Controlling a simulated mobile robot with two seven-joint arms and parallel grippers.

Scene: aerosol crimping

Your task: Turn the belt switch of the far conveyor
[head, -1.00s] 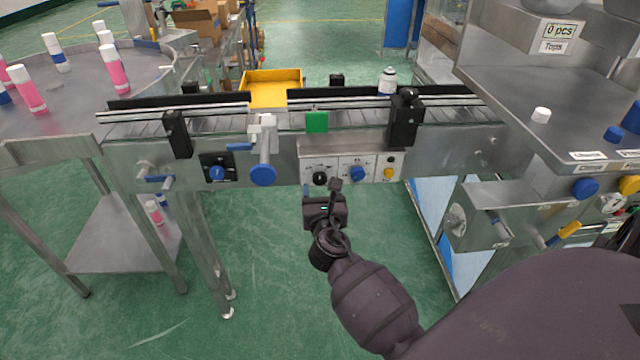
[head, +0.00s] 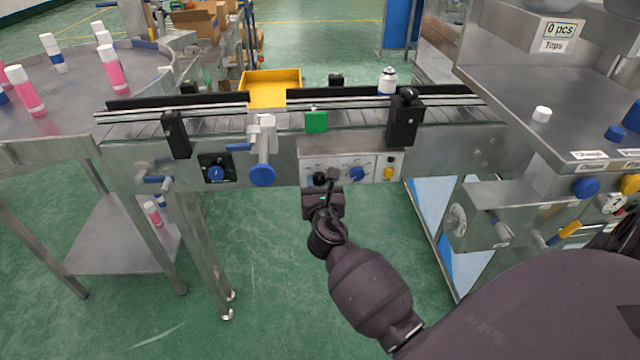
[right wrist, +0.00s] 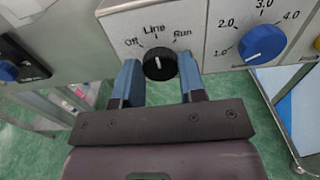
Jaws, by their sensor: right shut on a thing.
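The belt switch is a black rotary knob (right wrist: 159,65) marked Off, Line and Run on a pale panel. In the right wrist view its white mark points up, about toward Line. In the head view the knob (head: 319,179) shows just above my right gripper (head: 322,187), on the front of the conveyor (head: 450,148). In the right wrist view the blue fingers of my right gripper (right wrist: 161,78) stand on either side of the knob, shut on it. My left gripper is not in view.
A blue speed dial (right wrist: 263,45) sits right of the switch, with a yellow knob (head: 389,173) beyond it. A blue handwheel (head: 262,174) sticks out to the left. A spray can (head: 387,82) stands on the belt. A round table (head: 80,95) holds several bottles.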

